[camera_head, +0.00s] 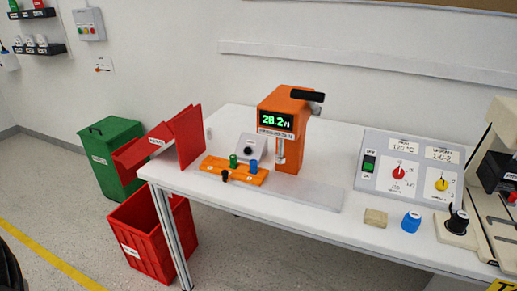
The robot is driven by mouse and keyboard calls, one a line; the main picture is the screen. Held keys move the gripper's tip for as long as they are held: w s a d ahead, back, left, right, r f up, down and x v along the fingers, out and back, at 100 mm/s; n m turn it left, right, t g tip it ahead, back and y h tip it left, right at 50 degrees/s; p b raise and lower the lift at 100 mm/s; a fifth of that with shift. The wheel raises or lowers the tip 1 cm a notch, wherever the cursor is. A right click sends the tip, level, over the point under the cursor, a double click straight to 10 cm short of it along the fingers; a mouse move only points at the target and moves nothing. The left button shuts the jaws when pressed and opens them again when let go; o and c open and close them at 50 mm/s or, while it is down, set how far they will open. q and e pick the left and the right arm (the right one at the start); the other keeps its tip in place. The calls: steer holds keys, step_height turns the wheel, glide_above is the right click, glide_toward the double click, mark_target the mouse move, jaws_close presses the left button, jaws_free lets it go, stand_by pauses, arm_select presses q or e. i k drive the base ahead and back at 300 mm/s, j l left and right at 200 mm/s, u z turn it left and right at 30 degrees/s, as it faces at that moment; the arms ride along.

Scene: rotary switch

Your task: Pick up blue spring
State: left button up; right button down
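A small blue cylindrical piece (253,166), which looks like the blue spring, stands upright on the orange holder (235,177) on the white table. A green piece (233,160) stands to its left, and a small dark piece (225,176) sits at the holder's front edge. The coils are too small to make out. A second blue object (411,221), shaped like a ribbed cap, stands apart near the table's front edge at the right.
An orange tester (291,150) with a lit display stands right behind the holder. A red chute (165,142) is at the table's left end, above a red bin (140,245); a green bin (110,150) is beyond. A control panel (408,175) stands at the right. The front middle tabletop is clear.

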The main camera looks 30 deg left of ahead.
mark_target(251, 170)
steer(key=u, duration=1.2)
